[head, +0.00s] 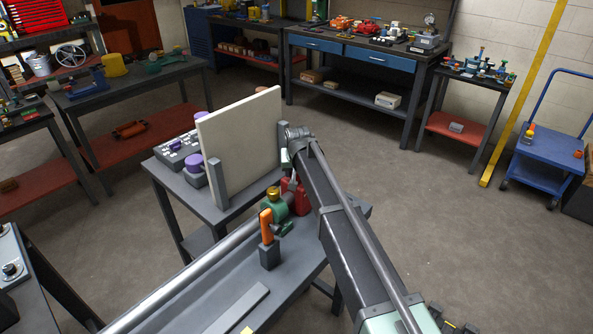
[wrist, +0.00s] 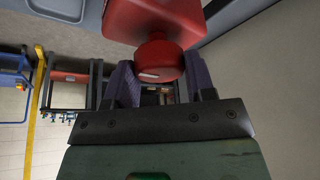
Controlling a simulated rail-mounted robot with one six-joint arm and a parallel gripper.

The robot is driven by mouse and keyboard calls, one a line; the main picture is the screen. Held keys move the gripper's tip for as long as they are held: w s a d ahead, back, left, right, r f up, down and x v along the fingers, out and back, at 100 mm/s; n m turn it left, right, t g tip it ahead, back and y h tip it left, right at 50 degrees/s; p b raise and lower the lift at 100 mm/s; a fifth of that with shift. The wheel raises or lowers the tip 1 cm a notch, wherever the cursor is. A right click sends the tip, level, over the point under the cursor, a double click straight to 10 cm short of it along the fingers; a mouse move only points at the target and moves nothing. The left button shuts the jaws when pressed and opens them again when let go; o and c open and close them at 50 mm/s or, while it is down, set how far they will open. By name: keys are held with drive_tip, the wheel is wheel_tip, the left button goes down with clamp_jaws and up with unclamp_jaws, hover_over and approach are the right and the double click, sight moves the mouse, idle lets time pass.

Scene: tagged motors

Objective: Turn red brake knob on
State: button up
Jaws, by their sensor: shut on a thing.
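The red brake knob (wrist: 157,58) shows in the wrist view as a round red part with a small pale mark, standing out from a red housing (wrist: 155,18). My gripper (wrist: 159,66) is shut on the knob, with one dark purple finger on each side of it. In the head view the red unit (head: 299,198) stands on the grey bench beside a green motor part with a yellow cap (head: 272,194). There the knob and my fingers are largely hidden by my wrist and arm. The knob's turned position cannot be told.
A large pale upright panel (head: 240,145) stands just behind the bench, with purple-knobbed units beyond it. An orange handle (head: 267,226) in a grey block is near the red unit. A blue cart (head: 550,155) stands far right. The floor (head: 460,250) at right is clear.

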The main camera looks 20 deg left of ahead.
drive_tip(key=o, duration=0.9)
drive_tip(key=shift+r, duration=0.1)
drive_tip(key=p+v, duration=1)
drive_tip(key=shift+s+d+r, duration=0.1)
drive_tip(key=shift+s+r, duration=0.1)
drive_tip(key=shift+r, duration=0.05)
